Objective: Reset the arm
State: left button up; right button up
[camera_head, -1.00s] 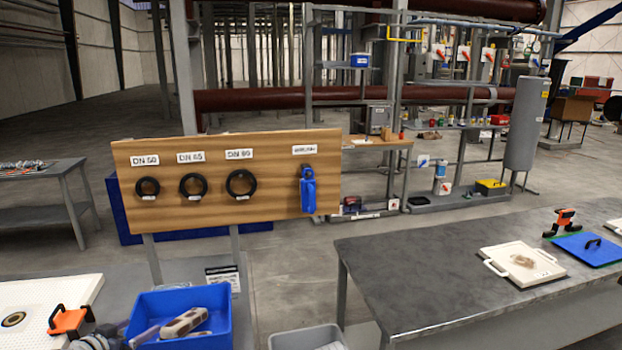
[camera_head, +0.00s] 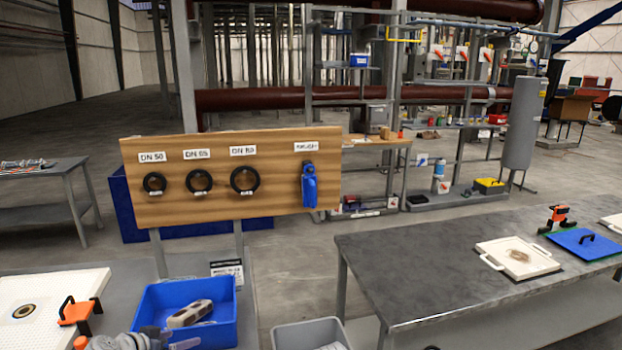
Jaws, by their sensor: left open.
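My left gripper (camera_head: 172,341) shows at the bottom edge, lower left, at the near side of a blue bin (camera_head: 226,318). It is open and partly cut off by the frame. No object shows between its fingers. A pale grey and brown block-like item (camera_head: 190,313) lies in the bin, apart from the gripper as far as I can see. My right gripper is not clearly in view.
A white perforated plate (camera_head: 50,290) with an orange and black handle (camera_head: 78,312) lies left. A wooden board (camera_head: 225,207) with black rings and a blue tool (camera_head: 309,186) stands behind. A grey bin (camera_head: 300,336) is front centre. A grey table (camera_head: 430,265) holds white and blue plates.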

pick_arm(q)
jog(key=s+d+f+g+y, duration=0.1)
jog(key=s+d+f+g, duration=0.2)
jog(key=d, duration=0.6)
jog(key=s+d+f+g+y, duration=0.2)
jog(key=s+d+f+g, duration=0.1)
jog(key=s+d, duration=0.4)
jog(key=s+d+f+m+g+y, duration=0.1)
jog(key=s+d+f+g+y, duration=0.1)
jog(key=s+d, duration=0.4)
jog(key=d+f+g, duration=0.1)
jog(key=d+g, duration=0.1)
jog(key=d, duration=0.3)
jog(key=shift+d, duration=0.25)
jog(key=shift+s, duration=0.1)
